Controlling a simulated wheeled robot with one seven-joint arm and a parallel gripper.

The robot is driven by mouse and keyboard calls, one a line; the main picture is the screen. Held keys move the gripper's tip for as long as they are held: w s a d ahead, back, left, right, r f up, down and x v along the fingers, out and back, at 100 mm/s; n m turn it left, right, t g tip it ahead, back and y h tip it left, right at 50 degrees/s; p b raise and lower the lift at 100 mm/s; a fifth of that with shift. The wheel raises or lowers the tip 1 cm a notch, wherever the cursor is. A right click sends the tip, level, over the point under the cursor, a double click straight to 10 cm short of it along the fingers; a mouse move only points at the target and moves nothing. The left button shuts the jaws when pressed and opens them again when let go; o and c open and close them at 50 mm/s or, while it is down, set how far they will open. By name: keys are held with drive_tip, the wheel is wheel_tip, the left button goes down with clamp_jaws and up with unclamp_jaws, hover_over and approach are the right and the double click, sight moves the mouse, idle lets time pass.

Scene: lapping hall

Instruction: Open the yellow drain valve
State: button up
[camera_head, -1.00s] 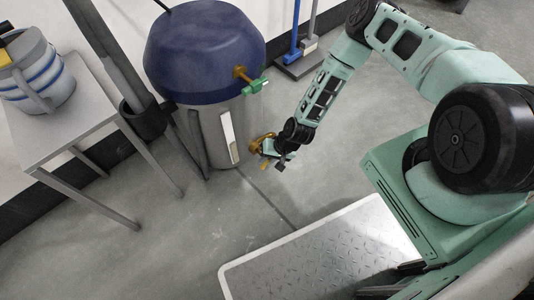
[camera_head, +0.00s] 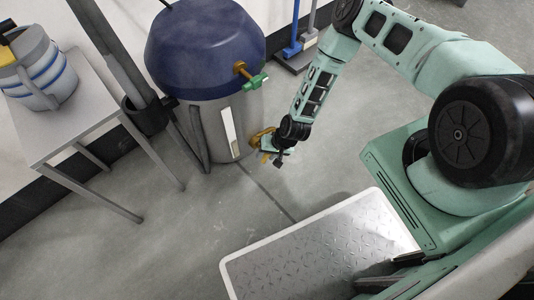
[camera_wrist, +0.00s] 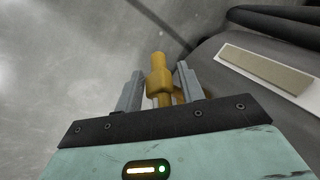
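The yellow drain valve (camera_head: 262,136) sits low on the side of the blue-topped metal drum (camera_head: 230,118). In the wrist view the yellow valve (camera_wrist: 160,80) lies between the two grey fingers of my gripper (camera_wrist: 160,90). The fingers stand apart, one on each side of it, with narrow gaps showing. In the head view my gripper (camera_head: 269,152) is right at the valve and hides part of it. Whether a finger touches the valve cannot be told.
A green-handled tap (camera_head: 255,81) sticks out higher on the drum. A grey table (camera_head: 75,125) with a striped pail (camera_head: 40,70) stands left. A tread-plate platform (camera_head: 310,255) lies in front. The floor between is clear.

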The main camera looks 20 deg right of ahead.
drive_tip(key=p+v, duration=0.6)
drive_tip(key=v, duration=1.1)
drive_tip(key=shift+d, duration=0.2)
drive_tip(key=shift+r, duration=0.2)
